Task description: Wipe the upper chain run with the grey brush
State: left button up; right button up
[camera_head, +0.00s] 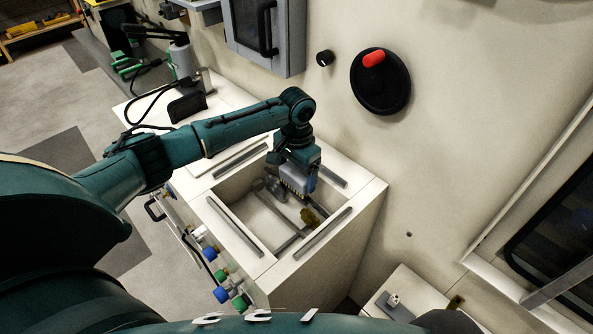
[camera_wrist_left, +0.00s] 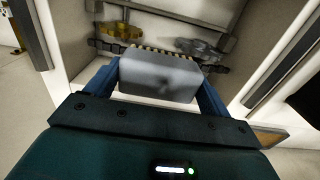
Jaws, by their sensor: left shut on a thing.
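My left gripper (camera_head: 293,172) reaches down over the open hopper (camera_head: 234,232). Its blue fingers are shut on the grey brush (camera_head: 289,180), a pale block that fills the space between them in the left wrist view (camera_wrist_left: 160,78). A row of tan bristle tips shows along the brush's far edge. Beyond it in that view are a yellow sprocket (camera_wrist_left: 119,31) and a grey sprocket (camera_wrist_left: 203,48), inside the hopper. I cannot tell whether the bristles touch anything. My right gripper is not in view.
Grey rails line the hopper's rim, one at the front right (camera_head: 324,232). Blue and green knobs (camera_head: 221,294) stick out on its left side. A grey cabinet (camera_head: 264,35) and a black disc with a red handle (camera_head: 380,81) are on the wall behind.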

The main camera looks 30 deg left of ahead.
pick_arm(q)
jog(key=shift+f, duration=0.45)
jog(key=shift+s, duration=0.1)
jog(key=shift+s+a+f, duration=0.15)
jog(key=shift+s, duration=0.3)
jog(key=shift+s+a+f, duration=0.1)
jog(key=shift+s+a, duration=0.05)
jog(key=shift+s, duration=0.25)
jog(key=shift+s, duration=0.1)
jog(key=shift+r, duration=0.1)
dwell(0.7)
jog(key=shift+w, duration=0.25)
jog(key=shift+w+d+r+b, duration=0.1)
jog(key=shift+w+d, duration=0.1)
jog(key=shift+w, duration=0.35)
jog(key=shift+w+d+r+b, duration=0.1)
jog(key=shift+w+d+b, duration=0.1)
jog(key=shift+w, duration=0.4)
jog(key=shift+w+d+r+b, duration=0.1)
jog(key=shift+w+d, duration=0.1)
jog(key=shift+w, duration=0.35)
